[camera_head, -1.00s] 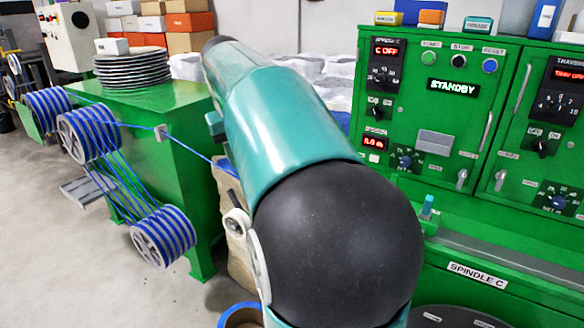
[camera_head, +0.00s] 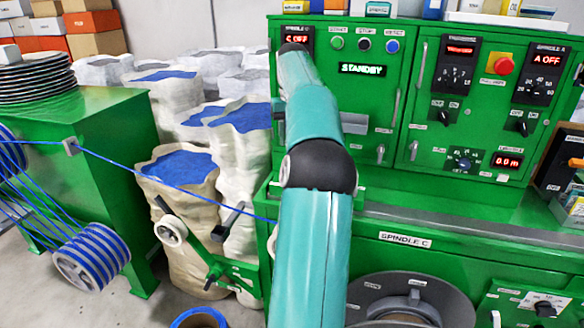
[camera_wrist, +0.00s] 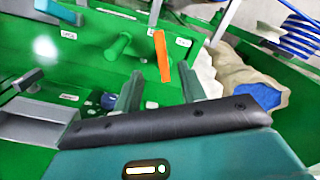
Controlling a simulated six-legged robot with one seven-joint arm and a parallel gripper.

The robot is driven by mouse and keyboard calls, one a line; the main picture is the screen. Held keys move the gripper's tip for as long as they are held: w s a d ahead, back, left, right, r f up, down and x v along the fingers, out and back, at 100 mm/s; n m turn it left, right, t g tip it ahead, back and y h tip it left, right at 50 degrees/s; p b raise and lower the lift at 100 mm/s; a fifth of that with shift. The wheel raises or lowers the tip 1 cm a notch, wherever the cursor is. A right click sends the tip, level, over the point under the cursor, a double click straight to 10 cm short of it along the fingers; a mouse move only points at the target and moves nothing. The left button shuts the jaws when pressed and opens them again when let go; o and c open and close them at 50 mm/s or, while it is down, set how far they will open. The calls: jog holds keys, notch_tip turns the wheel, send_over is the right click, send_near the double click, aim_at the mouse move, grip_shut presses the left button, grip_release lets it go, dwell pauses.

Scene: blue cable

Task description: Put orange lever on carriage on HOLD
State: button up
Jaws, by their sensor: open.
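The orange lever (camera_wrist: 162,56) shows in the wrist view as a slim bar on the green carriage plate (camera_wrist: 100,60). Small white labels lie on both sides of it, too blurred to read. My gripper (camera_wrist: 161,77) is open, with its two grey-green fingers apart. The lever's near end appears in the gap between the fingers. I cannot tell whether either finger touches it. In the head view my arm covers the gripper and I see no orange lever there.
A green round knob (camera_wrist: 118,46) stands left of the lever. In the head view the blue cable (camera_head: 175,184) runs from the striped spools (camera_head: 92,256) to the green machine (camera_head: 375,130). Bags (camera_head: 180,178) stand left of my arm. A round spindle (camera_head: 410,300) is low in front.

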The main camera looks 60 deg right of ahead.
notch_tip(320, 180, down, 10)
jog(key=shift+f, duration=0.25)
grip_shut()
